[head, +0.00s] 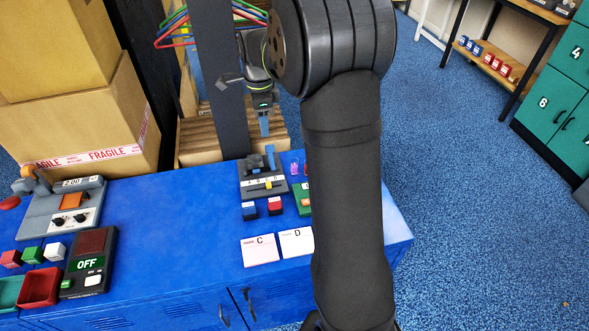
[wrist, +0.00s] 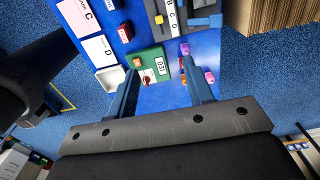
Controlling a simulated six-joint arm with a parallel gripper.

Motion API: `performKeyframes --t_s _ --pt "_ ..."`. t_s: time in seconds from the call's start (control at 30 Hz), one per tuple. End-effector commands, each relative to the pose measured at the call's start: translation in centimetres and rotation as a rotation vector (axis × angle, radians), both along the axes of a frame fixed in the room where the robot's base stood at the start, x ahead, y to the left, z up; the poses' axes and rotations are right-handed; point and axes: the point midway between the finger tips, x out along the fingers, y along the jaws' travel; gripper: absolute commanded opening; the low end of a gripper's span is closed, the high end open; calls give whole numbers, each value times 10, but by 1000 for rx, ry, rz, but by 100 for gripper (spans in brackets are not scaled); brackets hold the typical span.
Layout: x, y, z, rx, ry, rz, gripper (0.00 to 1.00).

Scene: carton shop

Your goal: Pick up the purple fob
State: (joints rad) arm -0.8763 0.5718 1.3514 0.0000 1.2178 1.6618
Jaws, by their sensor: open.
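A small purple fob (wrist: 185,49) lies on the blue bench top in the wrist view, near the tip of the right-hand finger. It seems to be the purple piece (head: 294,168) beside the lettered panel in the head view. My gripper (wrist: 160,67) is open with nothing between its fingers. In the head view my gripper (head: 264,124) hangs above the far edge of the bench, and only part of it shows. Whether the finger touches the fob is not clear.
A lettered panel (head: 249,188) with a lever stands close by. Cards C (head: 260,250) and D (head: 296,242) lie in front. Cartons (head: 90,110) stand behind left.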

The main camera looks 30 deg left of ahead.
Motion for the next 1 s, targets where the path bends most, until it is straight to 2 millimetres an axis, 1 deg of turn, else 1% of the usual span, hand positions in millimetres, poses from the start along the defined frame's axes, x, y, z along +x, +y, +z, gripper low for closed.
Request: performKeyframes --t_s 0.07,0.17,0.2,0.3,0.4,0.5,0.57,0.9,1.0 --pt "12 -2 -10 -3 3 -8 47" --pt "41 -8 -33 -4 4 -23 47" --pt "54 -12 -44 -5 5 -30 47" --pt "82 -20 -68 -4 4 -41 47" --pt "100 -27 -84 -1 1 -48 47" --pt "107 -30 -95 -2 2 -50 47" --pt "108 -30 -104 -2 2 -50 47" --pt "107 -30 -176 -3 3 -49 47" --pt "107 -30 -194 -2 2 -49 47"
